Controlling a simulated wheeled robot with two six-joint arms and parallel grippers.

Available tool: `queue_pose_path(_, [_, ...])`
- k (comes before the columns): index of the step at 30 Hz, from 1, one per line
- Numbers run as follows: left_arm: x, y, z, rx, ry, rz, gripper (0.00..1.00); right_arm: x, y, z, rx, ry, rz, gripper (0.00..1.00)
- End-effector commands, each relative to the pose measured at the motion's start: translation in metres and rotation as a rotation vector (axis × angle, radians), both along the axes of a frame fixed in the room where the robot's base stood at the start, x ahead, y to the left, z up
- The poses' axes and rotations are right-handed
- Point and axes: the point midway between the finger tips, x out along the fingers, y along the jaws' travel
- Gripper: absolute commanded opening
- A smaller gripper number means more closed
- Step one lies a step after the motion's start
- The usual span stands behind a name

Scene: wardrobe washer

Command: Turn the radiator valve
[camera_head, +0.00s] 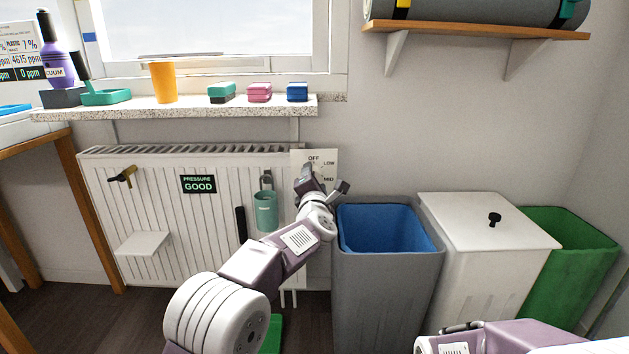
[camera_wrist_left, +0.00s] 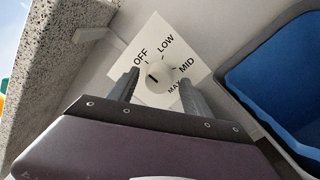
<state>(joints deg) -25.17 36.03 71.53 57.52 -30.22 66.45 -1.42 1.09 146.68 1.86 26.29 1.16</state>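The radiator valve is a pale round knob (camera_wrist_left: 159,74) on a white dial plate (camera_head: 327,160) marked OFF, LOW, MID and MAX. The plate is at the right end of the white radiator (camera_head: 150,212). My left gripper (camera_wrist_left: 158,80) is open, with one finger on each side of the knob. A gap shows beside each finger. In the head view the gripper hides part of the plate and the knob. My right gripper (camera_head: 462,328) shows only partly at the bottom edge.
A grey bin with a blue inside (camera_head: 385,280) stands close to the dial, right of my left arm. A white lidded bin (camera_head: 485,255) and a green bin (camera_head: 570,265) stand further right. The stone sill (camera_head: 190,110) juts out above the radiator. A teal cup (camera_head: 265,212) hangs on it.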

Motion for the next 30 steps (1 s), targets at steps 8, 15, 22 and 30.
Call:
queue_pose_path(8, [-0.015, -0.001, 0.002, 0.001, -0.001, -0.001, 0.58, 0.000, 0.000, 0.001, 0.000, 0.000, 0.000, 0.36])
queue_pose_path(15, [-0.060, 0.000, 0.004, 0.001, -0.001, -0.001, 0.58, 0.000, 0.000, 0.011, 0.000, 0.000, 0.000, 0.36])
queue_pose_path(22, [-0.088, 0.000, 0.002, 0.000, 0.000, -0.001, 0.58, 0.000, 0.000, 0.018, 0.000, 0.000, 0.000, 0.36])
queue_pose_path(30, [-0.091, 0.000, 0.000, 0.000, -0.001, 0.000, 0.58, 0.000, 0.000, 0.017, 0.000, 0.000, 0.000, 0.36])
